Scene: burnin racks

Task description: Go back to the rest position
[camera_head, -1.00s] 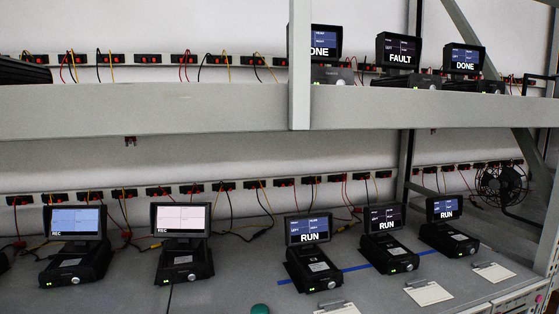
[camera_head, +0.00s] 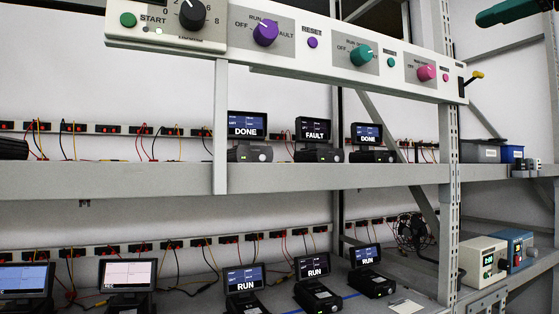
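My gripper is not in this view, and I cannot see what it holds. The lower shelf carries units with screens: one reading RUN (camera_head: 244,279), a second RUN unit (camera_head: 312,266) and a third RUN unit (camera_head: 365,255). Two units with pale screens, a blue one (camera_head: 24,278) and a pinkish one (camera_head: 127,273), stand to their left. The middle shelf (camera_head: 120,180) carries a DONE unit (camera_head: 247,124), a FAULT unit (camera_head: 313,129) and another DONE unit (camera_head: 367,133).
A control panel (camera_head: 340,60) with colored knobs crosses the top. A rack upright (camera_head: 448,200) stands right of center. A cream instrument (camera_head: 483,262) and a blue instrument (camera_head: 514,249) sit at lower right. A dark green object (camera_head: 510,13) juts in at upper right.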

